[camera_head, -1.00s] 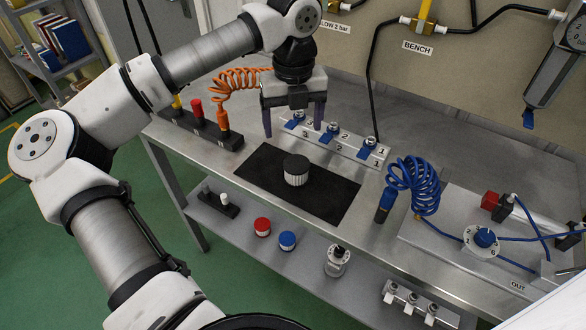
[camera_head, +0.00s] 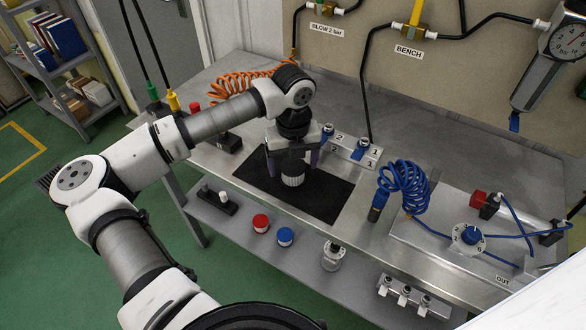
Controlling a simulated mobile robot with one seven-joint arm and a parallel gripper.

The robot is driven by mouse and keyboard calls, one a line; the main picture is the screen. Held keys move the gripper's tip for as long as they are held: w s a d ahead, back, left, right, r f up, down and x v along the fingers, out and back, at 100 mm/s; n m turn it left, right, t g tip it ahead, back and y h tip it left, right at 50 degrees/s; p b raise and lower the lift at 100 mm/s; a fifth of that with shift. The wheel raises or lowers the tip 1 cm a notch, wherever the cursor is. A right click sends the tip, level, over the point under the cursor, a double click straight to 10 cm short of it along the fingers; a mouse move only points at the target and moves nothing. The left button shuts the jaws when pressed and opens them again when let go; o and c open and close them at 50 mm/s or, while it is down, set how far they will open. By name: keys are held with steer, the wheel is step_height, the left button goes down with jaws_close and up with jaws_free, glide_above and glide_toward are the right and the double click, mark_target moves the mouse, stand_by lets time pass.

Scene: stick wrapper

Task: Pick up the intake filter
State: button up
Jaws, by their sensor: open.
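The intake filter appears to be the small cylinder (camera_head: 293,180) with a white ribbed side and dark cap. It stands upright on the black mat (camera_head: 328,199) on the metal bench. My gripper (camera_head: 293,172) points down directly above it, fingers open and low, one to each side of its upper part. The gripper hides the filter's cap. I cannot tell whether a finger touches it.
A valve manifold (camera_head: 374,163) lies behind the mat, close to the gripper. A blue coiled hose (camera_head: 404,186) stands to the right. An orange coiled hose (camera_head: 232,88) runs behind my arm. The lower shelf holds red (camera_head: 261,222) and blue (camera_head: 285,236) caps.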

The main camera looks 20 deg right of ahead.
steer(key=c, duration=1.1)
